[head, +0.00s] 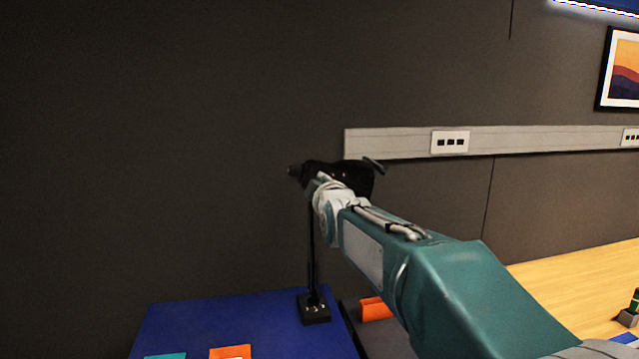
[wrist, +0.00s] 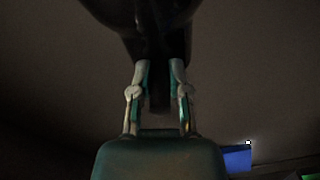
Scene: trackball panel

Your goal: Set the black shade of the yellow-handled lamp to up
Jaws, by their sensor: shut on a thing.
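A black lamp stands on the blue surface in the head view, with a square base (head: 314,310) and a thin upright stem (head: 311,250). Its dark head or shade (head: 350,176) is at the top, right behind the end of my arm. In the wrist view a wide dark shape, likely the black shade (wrist: 150,15), fills the top centre. My gripper (wrist: 161,68) has its two fingers on either side of a narrow dark part below that shape and is shut on it. No yellow handle shows. Dim light and my arm hide the exact contact and the shade's tilt.
The blue surface (head: 235,318) carries orange and teal pieces near its front. An orange block (head: 375,308) lies just right of the lamp base. A dark wall and a pale rail with sockets (head: 450,142) stand behind. The air left of the lamp is clear.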

